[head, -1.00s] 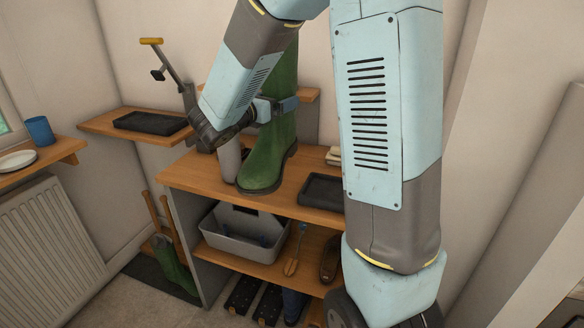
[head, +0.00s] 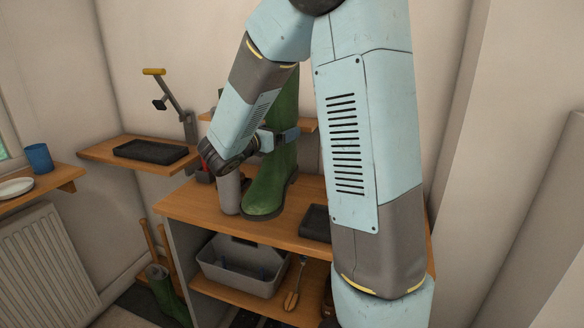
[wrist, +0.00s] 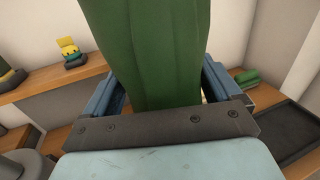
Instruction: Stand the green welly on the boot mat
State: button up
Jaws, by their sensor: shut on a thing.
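The tall green welly (head: 272,185) is upright over the wooden bench top. My gripper (head: 279,137) is shut on its shaft, with a blue finger on each side in the wrist view (wrist: 160,85). I cannot tell whether its sole touches the bench. Two flat black trays could be the boot mat. One (head: 316,222) lies on the bench just right of the welly, partly hidden by my arm, and shows in the wrist view (wrist: 285,133). The other (head: 150,151) lies on the left wall shelf.
A grey cylinder (head: 229,192) stands close left of the welly. A grey caddy (head: 240,268) and a brush (head: 293,296) are on the lower shelf. Another green welly (head: 167,295) leans on the floor at left. The bench's front left top is clear.

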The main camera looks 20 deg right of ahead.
jog(key=w+d+f, duration=0.2)
jog(key=d, duration=0.1)
jog(key=w+d+f, duration=0.1)
jog(key=w, duration=0.1)
jog(key=shift+d, duration=0.4)
jog(key=w+d+f, duration=0.3)
jog(key=f, duration=0.5)
jog(key=shift+d+f, duration=0.15)
jog(key=shift+f, duration=0.1)
jog(key=o, duration=1.8)
jog(key=shift+c, duration=0.2)
